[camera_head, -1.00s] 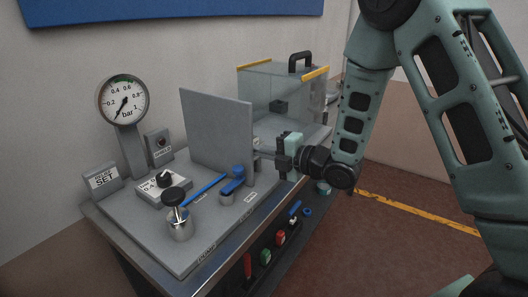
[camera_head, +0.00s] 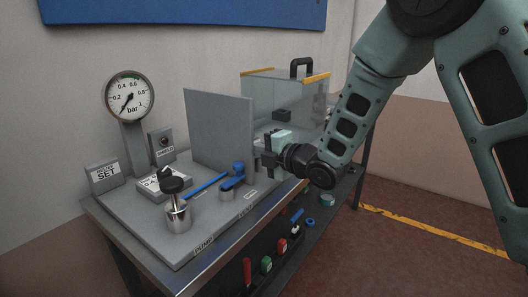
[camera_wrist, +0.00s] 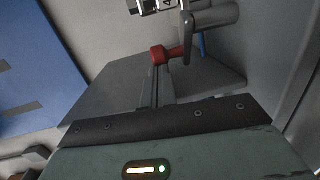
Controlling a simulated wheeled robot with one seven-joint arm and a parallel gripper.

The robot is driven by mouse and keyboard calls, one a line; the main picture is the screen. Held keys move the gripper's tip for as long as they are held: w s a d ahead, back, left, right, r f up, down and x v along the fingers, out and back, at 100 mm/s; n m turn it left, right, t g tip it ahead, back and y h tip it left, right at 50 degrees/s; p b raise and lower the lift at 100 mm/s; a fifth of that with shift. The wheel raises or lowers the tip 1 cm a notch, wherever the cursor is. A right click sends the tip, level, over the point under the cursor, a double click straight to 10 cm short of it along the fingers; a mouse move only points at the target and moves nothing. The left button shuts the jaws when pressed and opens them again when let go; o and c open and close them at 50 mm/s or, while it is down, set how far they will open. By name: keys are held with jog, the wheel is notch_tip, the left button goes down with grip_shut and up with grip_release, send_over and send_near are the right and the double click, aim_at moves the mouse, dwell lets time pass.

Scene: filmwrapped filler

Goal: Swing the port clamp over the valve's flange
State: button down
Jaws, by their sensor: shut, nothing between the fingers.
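My gripper (camera_head: 259,160) is at the right edge of a grey upright plate (camera_head: 220,130); its fingertips are partly hidden there. In the wrist view its narrow fingers (camera_wrist: 156,88) are together and hold nothing. Just beyond the fingertips is a red knob-like end (camera_wrist: 160,55) on a short red bar, beside a grey bent lever (camera_wrist: 188,38) and a grey cylinder (camera_wrist: 215,17). These look like the clamp and valve parts, but I cannot tell which is the flange. Whether the fingertips touch the red end is unclear. The head view does not show these parts; the plate blocks that area.
A clear box (camera_head: 265,95) with yellow edges stands behind my gripper. The floor at right is open.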

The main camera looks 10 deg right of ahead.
jog(key=b+v, duration=1)
jog(key=v, duration=0.7)
jog(key=shift+s+b, duration=0.2)
jog(key=shift+b, duration=0.2)
jog(key=shift+d, duration=0.1)
jog(key=shift+r, duration=0.1)
jog(key=w+m+p, duration=0.1)
jog(key=m+p, duration=0.3)
jog(key=m, duration=0.2)
jog(key=w+m+p, duration=0.1)
jog(key=m+p, duration=0.3)
jog(key=m, duration=0.1)
jog(key=w+m+p, duration=0.1)
jog(key=m+p, duration=0.2)
jog(key=m, duration=0.3)
jog(key=shift+w+a+f+m+p, duration=0.2)
jog(key=shift+w+f+m+p, duration=0.1)
jog(key=shift+w+p, duration=0.1)
